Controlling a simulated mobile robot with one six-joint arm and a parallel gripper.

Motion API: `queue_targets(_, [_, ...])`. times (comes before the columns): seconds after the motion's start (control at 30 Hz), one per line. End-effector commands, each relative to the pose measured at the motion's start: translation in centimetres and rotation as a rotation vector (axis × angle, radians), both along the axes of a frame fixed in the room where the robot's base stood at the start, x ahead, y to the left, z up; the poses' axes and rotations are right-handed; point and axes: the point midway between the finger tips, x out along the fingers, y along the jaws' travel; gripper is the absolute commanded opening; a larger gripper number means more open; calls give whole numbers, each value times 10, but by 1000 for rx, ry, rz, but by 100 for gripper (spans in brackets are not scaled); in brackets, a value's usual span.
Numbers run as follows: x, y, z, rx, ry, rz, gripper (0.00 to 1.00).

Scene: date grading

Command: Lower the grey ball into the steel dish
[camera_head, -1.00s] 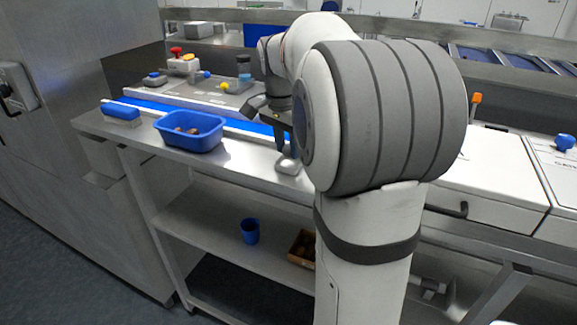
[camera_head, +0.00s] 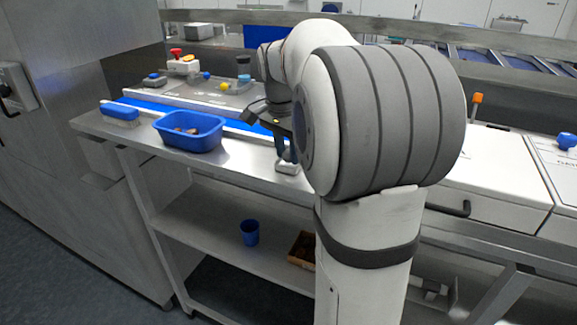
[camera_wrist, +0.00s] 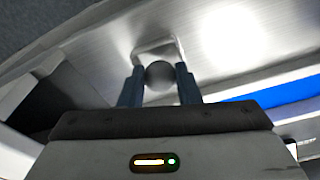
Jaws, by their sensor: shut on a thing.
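The grey ball (camera_wrist: 159,76) is between the two fingertips of my gripper (camera_wrist: 159,82) in the wrist view, and the fingers are shut on it. The steel dish (camera_wrist: 158,47) is a small, square-cornered metal dish on the steel table, just beyond the ball in the wrist view; the ball overlaps its near part. In the head view the dish (camera_head: 287,167) stands near the table's front edge, and my gripper (camera_head: 287,152) is above it, partly hidden by my arm. The ball cannot be made out there, and I cannot tell its exact height over the dish.
A blue tub (camera_head: 190,140) with brown dates and a blue brush (camera_head: 120,113) stand left on the steel table (camera_head: 240,165). A blue belt (camera_head: 165,106) runs behind. A blue cup (camera_head: 250,232) and a brown box (camera_head: 301,250) are on the shelf below.

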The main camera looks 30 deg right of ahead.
Motion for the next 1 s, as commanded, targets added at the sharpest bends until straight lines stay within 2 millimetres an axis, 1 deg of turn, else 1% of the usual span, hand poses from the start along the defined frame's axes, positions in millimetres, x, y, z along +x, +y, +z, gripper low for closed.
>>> queue_targets(0.13, [0, 0, -3, 0, 0, 0, 5])
queue_targets(0.33, [0, 0, -2, 0, 0, 0, 5])
queue_targets(0.37, [0, 0, -2, 0, 0, 0, 31])
queue_targets(0.6, [0, 0, -2, 0, 0, 0, 51])
queue_targets(0.67, [0, 0, -2, 0, 0, 0, 55])
queue_targets(0.87, [0, 0, -2, 0, 0, 1, 55])
queue_targets(0.93, [0, 1, 0, 0, 0, 1, 55])
queue_targets(1.0, [0, 1, 7, -1, -1, 1, 55])
